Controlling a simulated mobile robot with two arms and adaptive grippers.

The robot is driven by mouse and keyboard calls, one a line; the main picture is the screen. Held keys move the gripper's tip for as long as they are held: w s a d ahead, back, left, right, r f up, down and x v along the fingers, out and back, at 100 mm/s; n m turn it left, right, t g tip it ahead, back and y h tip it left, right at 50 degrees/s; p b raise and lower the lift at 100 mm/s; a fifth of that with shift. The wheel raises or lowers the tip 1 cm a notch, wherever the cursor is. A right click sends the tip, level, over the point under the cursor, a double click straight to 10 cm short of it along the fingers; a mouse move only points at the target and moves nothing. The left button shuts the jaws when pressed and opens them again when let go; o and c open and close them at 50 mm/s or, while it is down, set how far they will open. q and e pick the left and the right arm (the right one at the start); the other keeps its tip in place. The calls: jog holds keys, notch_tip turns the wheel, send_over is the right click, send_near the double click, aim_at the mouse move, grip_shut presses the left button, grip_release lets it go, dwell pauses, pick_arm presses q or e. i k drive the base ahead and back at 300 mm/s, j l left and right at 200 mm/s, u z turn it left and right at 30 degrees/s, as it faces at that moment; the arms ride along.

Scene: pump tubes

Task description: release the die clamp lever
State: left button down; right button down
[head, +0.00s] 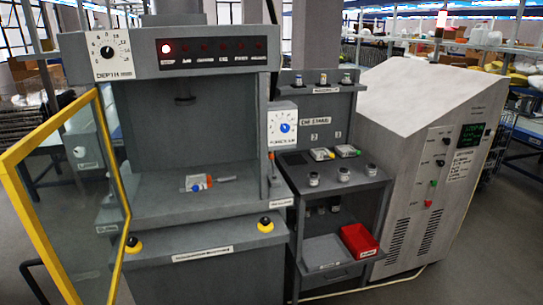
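A grey press (190,209) stands at the left centre with an open work bay. On its bed lies a small pale block (193,184) with blue and orange-red ends, and a short dark grey bar (225,179) extends to its right. A thin upright part with a red tip (271,156) is on the right post, beside a small white label plate. The labels are too small to read, so I cannot tell which part is the die clamp lever. Neither of my grippers is in view.
A yellow-framed clear guard (122,185) stands swung open at the left. Yellow-black buttons (265,224) sit on the press front. A die stand (343,190) holds small dies, with a red bin (359,241) below. A grey control cabinet (425,160) stands right.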

aim_at(270, 157)
jog(key=l+u, duration=0.1)
jog(key=u, duration=0.8)
jog(key=i+l+u, duration=0.1)
jog(key=l+u, duration=0.3)
jog(key=l, duration=0.4)
jog(key=l+u, duration=0.4)
jog(key=l, duration=0.4)
jog(key=k+l+u, duration=0.15)
jog(key=l+u, duration=0.25)
jog(key=l, duration=0.35)
jog(key=k+l, duration=0.1)
jog(key=l, duration=0.3)
jog(key=k+l, duration=0.1)
jog(key=l, duration=0.7)
jog(key=k+l, duration=0.15)
jog(key=l, duration=0.25)
jog(key=u, duration=0.05)
